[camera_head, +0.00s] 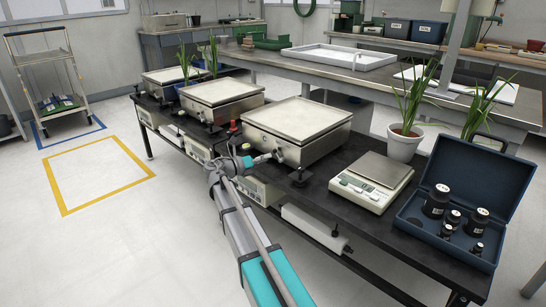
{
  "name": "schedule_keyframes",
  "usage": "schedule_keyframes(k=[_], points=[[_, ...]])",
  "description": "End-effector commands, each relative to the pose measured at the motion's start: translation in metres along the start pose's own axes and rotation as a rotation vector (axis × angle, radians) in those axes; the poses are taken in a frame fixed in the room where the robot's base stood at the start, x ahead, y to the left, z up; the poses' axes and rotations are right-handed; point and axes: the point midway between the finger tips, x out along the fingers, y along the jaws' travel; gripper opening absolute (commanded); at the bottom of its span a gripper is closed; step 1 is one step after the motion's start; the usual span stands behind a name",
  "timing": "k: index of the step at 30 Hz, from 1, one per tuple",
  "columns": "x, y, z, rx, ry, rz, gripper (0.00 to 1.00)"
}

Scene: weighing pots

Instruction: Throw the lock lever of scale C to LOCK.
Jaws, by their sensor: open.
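Three large box scales with pale flat tops stand in a row on a black bench (335,208): the far scale (175,78), the middle scale (222,92) and the near scale (297,120). I cannot read a letter on any of them, so I cannot tell from the picture which is scale C. My gripper (268,158) is open at the front left of the near scale, close to a small dark knob or lever (279,155) there. I cannot tell whether they touch, nor read a LOCK mark. My arm partly hides the bench front.
A black knobbed part (299,176) stands right of my gripper. A small digital balance (371,182), a white plant pot (403,142) and an open blue case (465,200) of black weights are further right. Open floor lies left, with a yellow floor outline (100,175).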

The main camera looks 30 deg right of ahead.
Motion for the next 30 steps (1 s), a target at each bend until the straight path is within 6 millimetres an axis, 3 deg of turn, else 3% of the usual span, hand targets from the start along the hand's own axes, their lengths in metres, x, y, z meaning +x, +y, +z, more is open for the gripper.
schedule_keyframes(k=[9, 22, 29, 30], points=[[0.032, 0.000, 0.000, 0.000, 0.000, 0.000, 0.44], [0.037, 0.000, 0.000, 0.000, 0.000, 0.000, 0.44], [0.037, 0.000, 0.000, 0.000, 0.000, 0.000, 0.01], [0.037, 0.000, 0.000, 0.000, -0.001, 0.000, 0.00]])
